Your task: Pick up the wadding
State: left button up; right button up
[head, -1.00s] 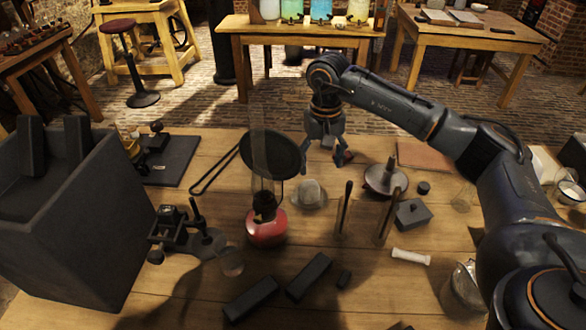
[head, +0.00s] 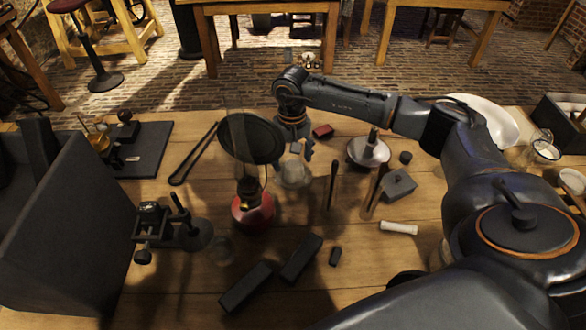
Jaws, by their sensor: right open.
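A pale, rounded clump that looks like the wadding (head: 293,174) sits on the bench, in what seems to be a shallow glass dish, behind and right of the red lamp. My right gripper (head: 296,152) is open and points down just behind and above the clump. Its fingers partly overlap the clump in the head view, and I cannot tell whether they touch it. My left gripper is out of view.
The red lamp (head: 253,211) with its glass chimney and a round dark pan (head: 252,138) stand close on the left. Upright brown rods (head: 332,186), a metal funnel-like piece (head: 368,150) and a grey box (head: 399,186) stand to the right. Dark bars (head: 301,259) lie in front.

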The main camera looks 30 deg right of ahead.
aim_at(293, 164)
jog(key=f, duration=0.2)
jog(key=f+p, duration=0.1)
jog(key=shift+s+f, duration=0.25)
jog(key=shift+f, duration=0.35)
jog(key=c, duration=0.9)
notch_tip(293, 164, up, 10)
jog(key=shift+r+b, duration=0.1)
jog(key=shift+b, duration=0.85)
